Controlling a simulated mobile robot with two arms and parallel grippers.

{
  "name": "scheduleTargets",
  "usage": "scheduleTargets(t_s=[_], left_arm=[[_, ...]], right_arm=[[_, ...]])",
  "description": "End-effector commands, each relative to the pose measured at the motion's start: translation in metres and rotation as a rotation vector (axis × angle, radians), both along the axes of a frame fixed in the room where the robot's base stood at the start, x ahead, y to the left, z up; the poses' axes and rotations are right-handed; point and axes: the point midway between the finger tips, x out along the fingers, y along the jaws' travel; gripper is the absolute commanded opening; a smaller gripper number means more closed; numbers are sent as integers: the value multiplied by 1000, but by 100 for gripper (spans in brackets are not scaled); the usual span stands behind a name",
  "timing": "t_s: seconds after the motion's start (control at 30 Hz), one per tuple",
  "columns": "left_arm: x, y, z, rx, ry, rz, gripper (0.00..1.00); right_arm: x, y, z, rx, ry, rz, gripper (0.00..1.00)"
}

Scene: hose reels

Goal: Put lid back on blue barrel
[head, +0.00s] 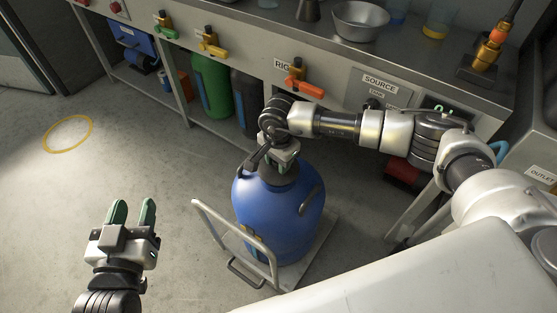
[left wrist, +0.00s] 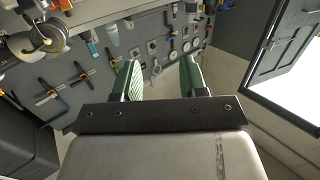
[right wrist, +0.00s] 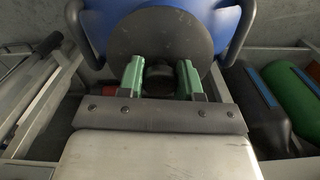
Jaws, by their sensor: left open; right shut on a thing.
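The blue barrel (head: 275,215) stands upright on a flat trolley in the middle of the head view. My right gripper (head: 282,166) points down at its top. In the right wrist view the green fingers of my right gripper (right wrist: 160,82) are shut on the dark knob of the round black lid (right wrist: 160,40). The lid lies over the barrel's top; whether it is fully seated I cannot tell. The blue barrel also shows behind it (right wrist: 232,22). My left gripper (head: 133,212) is open and empty over the floor at the left, well apart from the barrel.
The trolley (head: 302,272) has a metal handle frame (head: 235,240) left of the barrel. A workbench (head: 240,35) with labelled valves runs behind, with a green container (head: 210,85) below it. A metal bowl (head: 360,20) sits on top. The floor at left is clear around a yellow ring (head: 68,134).

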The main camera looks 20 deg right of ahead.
Motion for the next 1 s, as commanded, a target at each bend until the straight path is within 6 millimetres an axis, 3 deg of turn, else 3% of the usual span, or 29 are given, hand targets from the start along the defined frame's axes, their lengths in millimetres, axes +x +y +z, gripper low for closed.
scheduleTargets(t_s=[1.0], left_arm=[[3, -2, 10, -16, -69, -4, 43]], right_arm=[[0, 0, 0, -1, -1, 0, 11]])
